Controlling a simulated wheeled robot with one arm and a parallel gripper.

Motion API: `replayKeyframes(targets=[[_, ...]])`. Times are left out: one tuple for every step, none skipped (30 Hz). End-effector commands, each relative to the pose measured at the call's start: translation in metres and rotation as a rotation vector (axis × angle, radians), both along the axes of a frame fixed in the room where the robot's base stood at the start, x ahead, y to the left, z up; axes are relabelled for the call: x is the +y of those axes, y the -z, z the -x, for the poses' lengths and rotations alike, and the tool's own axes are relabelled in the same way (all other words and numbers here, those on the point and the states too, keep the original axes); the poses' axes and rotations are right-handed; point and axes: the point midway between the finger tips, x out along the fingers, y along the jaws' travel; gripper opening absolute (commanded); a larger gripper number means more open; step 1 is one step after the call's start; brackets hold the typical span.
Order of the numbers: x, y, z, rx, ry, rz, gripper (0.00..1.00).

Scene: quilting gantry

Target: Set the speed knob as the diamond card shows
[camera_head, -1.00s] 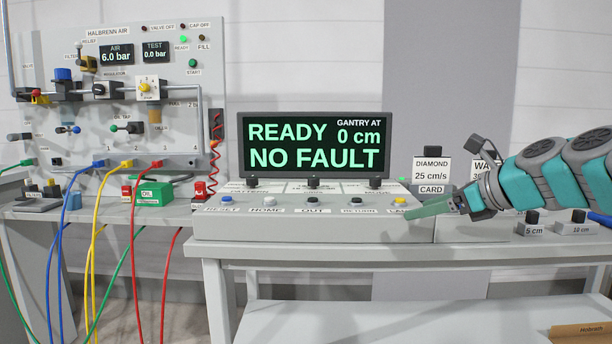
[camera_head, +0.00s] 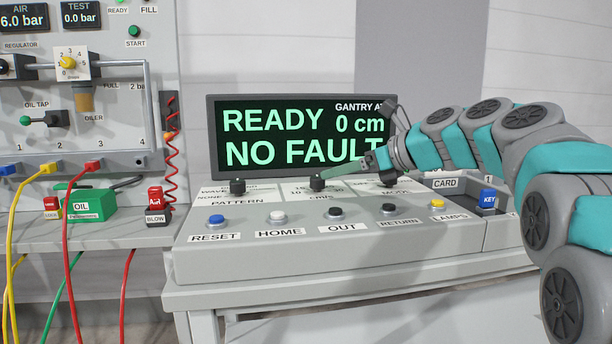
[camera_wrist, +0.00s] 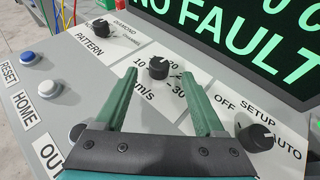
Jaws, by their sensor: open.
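The speed knob (camera_wrist: 158,67) is a small black knob on a white plate marked in cm/s, with 10 at left and 30 at right in the wrist view. Its exact pointer setting is too small to tell. My gripper (camera_wrist: 161,82) is open, its green fingers on either side of the knob, with gaps visible. In the head view the knob (camera_head: 317,182) is at the middle of the console, with my gripper (camera_head: 328,179) reaching it from the right. The diamond card is hidden behind my arm; only a CARD label (camera_head: 446,183) shows.
The pattern knob (camera_wrist: 104,28) and the mode knob (camera_wrist: 256,137) stand either side of the speed knob. The display (camera_head: 300,137) rises close behind, reading READY, 0 cm, NO FAULT. Several push buttons, including blue RESET (camera_head: 216,219), line the console front. A blue key (camera_head: 487,199) is at right.

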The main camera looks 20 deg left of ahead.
Motion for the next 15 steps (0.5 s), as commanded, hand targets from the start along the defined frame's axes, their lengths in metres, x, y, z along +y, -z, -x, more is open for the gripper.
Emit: replayKeyframes(targets=[[0.004,0.002,-0.001,0.001,-0.001,0.002,0.71],[0.007,0.004,-0.002,0.001,-0.001,0.002,0.71],[0.011,0.006,-0.003,0.001,-0.002,0.003,0.71],[0.015,0.007,-0.004,0.001,-0.003,0.003,0.71],[0.019,0.009,-0.005,0.002,-0.004,0.003,0.71],[0.024,0.011,-0.007,0.002,-0.004,0.003,0.71],[0.028,0.013,-0.008,0.001,-0.004,0.004,0.71],[0.032,0.015,-0.010,0.000,-0.004,0.003,0.71],[0.037,0.017,-0.012,0.000,-0.004,0.003,0.71],[0.042,0.019,-0.013,0.001,-0.003,0.002,0.71],[0.046,0.021,-0.015,0.000,-0.003,0.003,0.71],[0.051,0.023,-0.017,0.000,-0.002,0.003,0.71],[0.054,0.025,-0.018,0.000,-0.001,0.003,0.71],[0.056,0.026,-0.019,0.001,-0.001,0.003,0.71],[0.059,0.027,-0.021,0.002,-0.001,0.001,0.71]])
